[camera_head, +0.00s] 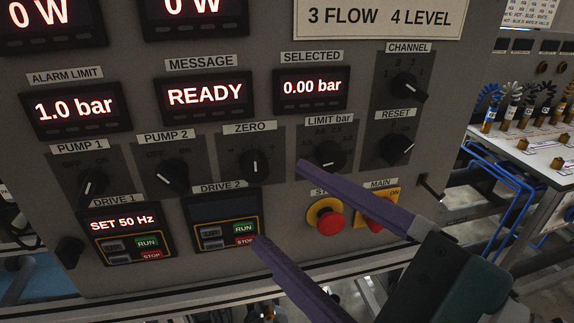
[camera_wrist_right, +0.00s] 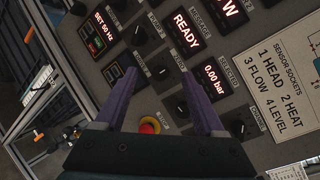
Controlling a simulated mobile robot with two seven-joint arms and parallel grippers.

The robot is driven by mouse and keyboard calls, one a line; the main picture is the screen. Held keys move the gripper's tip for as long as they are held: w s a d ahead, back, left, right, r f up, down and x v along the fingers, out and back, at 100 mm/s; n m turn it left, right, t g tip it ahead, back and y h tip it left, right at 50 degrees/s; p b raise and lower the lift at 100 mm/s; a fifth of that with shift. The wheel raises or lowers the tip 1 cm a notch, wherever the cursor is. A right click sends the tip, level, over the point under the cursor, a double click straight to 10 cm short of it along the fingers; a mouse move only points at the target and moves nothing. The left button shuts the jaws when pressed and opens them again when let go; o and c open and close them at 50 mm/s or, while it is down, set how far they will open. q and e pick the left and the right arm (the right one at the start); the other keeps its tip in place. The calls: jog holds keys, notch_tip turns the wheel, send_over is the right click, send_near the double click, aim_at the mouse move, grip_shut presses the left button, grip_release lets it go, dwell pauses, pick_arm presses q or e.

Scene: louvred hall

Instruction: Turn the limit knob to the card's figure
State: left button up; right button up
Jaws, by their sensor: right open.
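The limit knob (camera_head: 326,157) is a black round knob under the "LIMIT bar" label, in the panel's middle row. Its pointer and scale are too dark and small to read surely. My right gripper (camera_head: 279,204) has two purple fingers, spread wide and empty. In the head view its upper fingertip overlaps the limit knob's lower left edge; the lower one is over the DRIVE 2 unit. I cannot tell whether either touches the panel. The right wrist view shows the open fingers (camera_wrist_right: 157,75) too. My left gripper is out of view. No card with a readable limit figure shows.
The zero knob (camera_head: 255,166) sits left of the limit knob, the reset knob (camera_head: 397,148) right. A red stop button (camera_head: 329,221) and main switch (camera_head: 378,215) lie below. Displays read 1.0 bar (camera_head: 76,107), READY (camera_head: 205,95) and 0.00 bar (camera_head: 312,87).

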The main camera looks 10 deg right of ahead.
aim_at(335, 162)
jog(key=w+d+f+m+t+h, duration=0.25)
jog(key=d+m+h, duration=0.5)
jog(key=m, duration=0.75)
jog(key=shift+w+a+f, duration=0.1)
jog(key=shift+w+f, duration=0.05)
jog(key=shift+w, duration=1.45)
jog(key=shift+w+d+f, duration=0.1)
jog(key=shift+w+f, duration=0.05)
jog(key=shift+w, duration=1.45)
jog(key=shift+w+a+f, duration=0.1)
jog(key=shift+w+f, duration=0.05)
jog(key=shift+w, duration=1.45)
jog(key=shift+c, duration=0.3)
grip_shut()
